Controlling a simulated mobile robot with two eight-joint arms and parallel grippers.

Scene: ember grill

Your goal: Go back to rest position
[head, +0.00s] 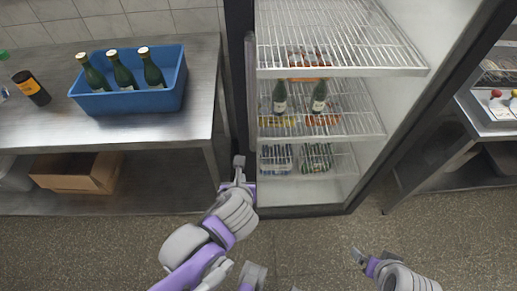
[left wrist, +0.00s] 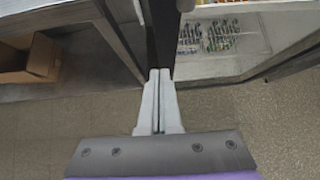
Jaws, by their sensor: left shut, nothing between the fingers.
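My left gripper (head: 239,162) is shut and empty in the head view, in front of the gap between the steel counter and the fridge. Its closed fingers also show in the left wrist view (left wrist: 158,88), pointing toward the fridge's lower left edge. My right gripper (head: 358,254) is at the lower right of the head view, over the floor and apart from everything. Its fingers are too small there to tell whether they are open or shut.
An open fridge (head: 345,195) with wire shelves holds two dark bottles and other goods. A steel counter (head: 205,75) at left bears a blue crate (head: 150,103) with several bottles. A cardboard box (head: 100,178) sits below. Another steel table (head: 470,115) stands right. The floor (head: 310,240) in front is clear.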

